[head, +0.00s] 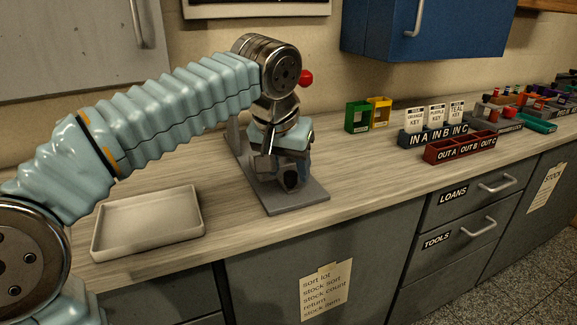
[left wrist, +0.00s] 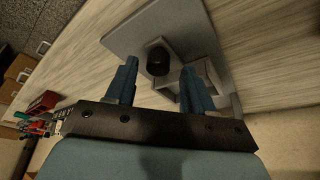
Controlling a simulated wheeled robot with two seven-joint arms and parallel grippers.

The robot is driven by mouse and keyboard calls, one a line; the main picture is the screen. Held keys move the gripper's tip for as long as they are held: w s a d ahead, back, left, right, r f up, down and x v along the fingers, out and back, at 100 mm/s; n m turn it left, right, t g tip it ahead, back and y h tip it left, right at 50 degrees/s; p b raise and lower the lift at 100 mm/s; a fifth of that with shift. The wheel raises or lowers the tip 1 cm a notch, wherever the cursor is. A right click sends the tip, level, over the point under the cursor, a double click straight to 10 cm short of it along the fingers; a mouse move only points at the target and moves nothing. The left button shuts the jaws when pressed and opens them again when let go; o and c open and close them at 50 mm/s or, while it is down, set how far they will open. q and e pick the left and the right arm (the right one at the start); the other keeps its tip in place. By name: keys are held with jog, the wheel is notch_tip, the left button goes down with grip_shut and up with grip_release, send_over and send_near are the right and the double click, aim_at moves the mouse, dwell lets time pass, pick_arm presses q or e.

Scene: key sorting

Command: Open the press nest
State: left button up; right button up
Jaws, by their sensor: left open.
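The press stands on a grey base plate (head: 300,197) on the counter, mostly hidden behind my left arm in the head view. A red ball knob (head: 305,77) shows just right of my wrist. My left gripper (head: 283,172) points down over the plate, with its fingers apart. In the left wrist view, the open left gripper (left wrist: 158,88) has one blue finger on each side of a gap. A dark round part (left wrist: 158,60) and a grey angled block (left wrist: 213,78) on the plate lie beyond the fingertips. I cannot tell whether the nest is open or whether the fingers touch it.
An empty pale tray (head: 150,246) lies left of the press. Green (head: 357,116) and yellow (head: 379,111) holders, labelled IN bins (head: 432,136) and red OUT bins (head: 461,149) stand to the right. A blue cabinet (head: 440,35) hangs above. The counter between press and bins is clear.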

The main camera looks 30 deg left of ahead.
pick_arm(q)
jog(key=p+v, duration=0.3)
jog(key=v, duration=1)
jog(key=shift+r, duration=0.2)
jog(key=shift+s, duration=0.1)
